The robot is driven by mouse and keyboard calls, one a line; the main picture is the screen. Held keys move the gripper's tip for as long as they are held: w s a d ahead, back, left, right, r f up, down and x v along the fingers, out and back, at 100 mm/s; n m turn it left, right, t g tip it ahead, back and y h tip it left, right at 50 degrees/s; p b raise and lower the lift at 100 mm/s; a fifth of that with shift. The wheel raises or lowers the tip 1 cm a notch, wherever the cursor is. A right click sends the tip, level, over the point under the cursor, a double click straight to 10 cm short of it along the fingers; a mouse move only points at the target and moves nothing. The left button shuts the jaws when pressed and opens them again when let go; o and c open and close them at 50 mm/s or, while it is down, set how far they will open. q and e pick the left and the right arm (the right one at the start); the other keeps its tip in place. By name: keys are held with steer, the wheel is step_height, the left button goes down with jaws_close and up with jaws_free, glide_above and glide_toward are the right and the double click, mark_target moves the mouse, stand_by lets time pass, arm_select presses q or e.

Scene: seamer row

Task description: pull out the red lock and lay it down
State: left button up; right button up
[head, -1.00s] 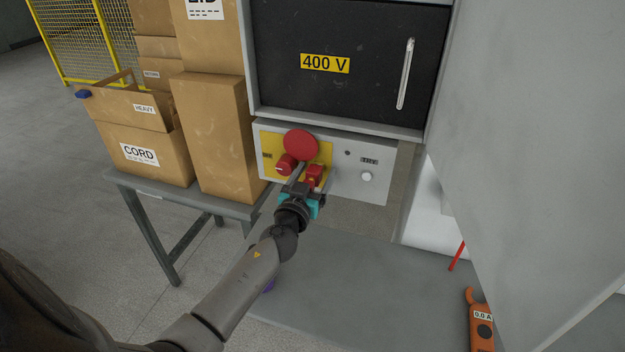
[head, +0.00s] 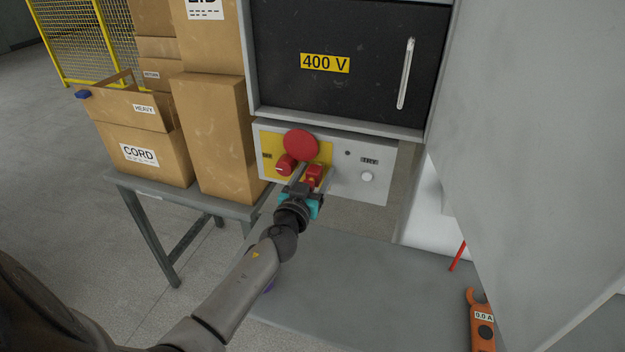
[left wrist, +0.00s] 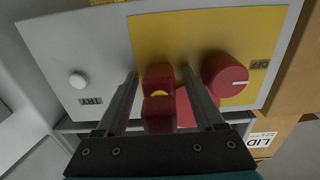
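The red lock (head: 313,176) sits on the yellow part of the panel (head: 378,185), below a big round red button (head: 301,144) and to the right of a red knob (head: 286,164). In the left wrist view, the panel is upside down. There the lock (left wrist: 158,80) stands between the fingers of my left gripper (left wrist: 160,72). A narrow gap shows on each side, so the gripper (head: 315,170) looks open around the lock. The knob (left wrist: 225,75) is just beyond one finger. A red shape behind the lock is partly hidden. My right gripper is not in view.
A black door (head: 350,70) marked 400 V is above the panel. Cardboard boxes (head: 222,135) stand on a grey table (head: 190,196) at left. A grey surface (head: 380,285) is below the panel, mostly clear, with an orange meter (head: 482,322) at right.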

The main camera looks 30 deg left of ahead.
arm_select(q)
jaws_close()
stand_by(0.3)
stand_by(0.4)
steer(key=shift+s, duration=0.1)
steer(key=shift+s+d+f, duration=0.1)
steer(key=shift+s, duration=0.05)
steer(key=shift+s+d, duration=0.15)
steer(key=shift+s, duration=0.5)
steer(key=shift+v, duration=2.05)
